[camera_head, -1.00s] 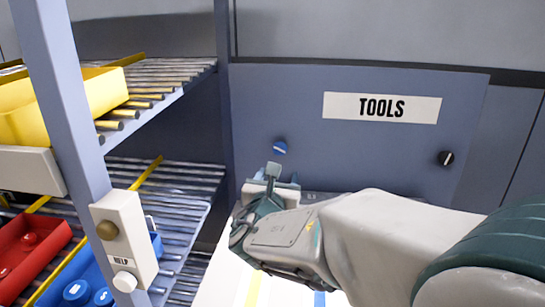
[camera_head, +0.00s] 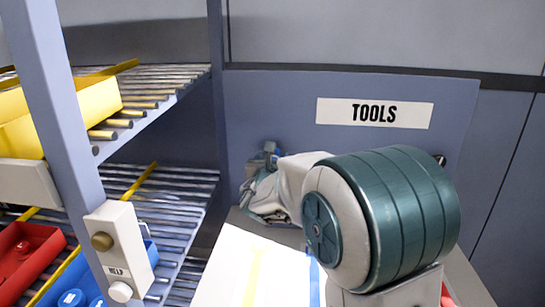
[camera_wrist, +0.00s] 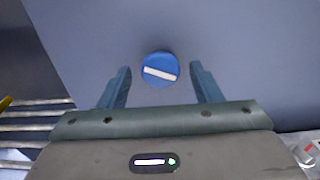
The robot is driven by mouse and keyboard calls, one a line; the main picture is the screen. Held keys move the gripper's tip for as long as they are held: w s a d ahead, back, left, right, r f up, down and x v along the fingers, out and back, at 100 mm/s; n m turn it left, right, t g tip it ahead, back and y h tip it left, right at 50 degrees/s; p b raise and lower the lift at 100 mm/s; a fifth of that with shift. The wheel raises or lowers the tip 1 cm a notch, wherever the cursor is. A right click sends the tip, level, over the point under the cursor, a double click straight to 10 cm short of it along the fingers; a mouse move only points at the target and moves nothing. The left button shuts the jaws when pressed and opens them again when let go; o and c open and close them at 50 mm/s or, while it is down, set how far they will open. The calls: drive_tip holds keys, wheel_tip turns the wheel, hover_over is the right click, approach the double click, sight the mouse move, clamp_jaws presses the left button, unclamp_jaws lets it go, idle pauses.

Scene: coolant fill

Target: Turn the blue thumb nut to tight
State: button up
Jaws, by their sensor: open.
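The blue thumb nut (camera_wrist: 158,64) is a round blue knob with a white bar across its face, on the blue-grey panel. The bar lies nearly level, dipping slightly to the right. My gripper (camera_wrist: 160,76) is open, with one finger to each side of the nut in the wrist view. Gaps show between the nut and both fingers. I cannot tell whether the fingertips reach around it or stop short of the panel. In the head view my gripper (camera_head: 270,155) is at the panel, and it hides the nut.
A roller rack with a yellow bin (camera_head: 95,105) and a red bin (camera_head: 30,252) stands left. A post carries a HELP box (camera_head: 125,245).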

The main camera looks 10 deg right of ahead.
drive_tip(key=shift+w+d, duration=0.15)
drive_tip(key=shift+w, duration=0.15)
drive_tip(key=c, duration=1)
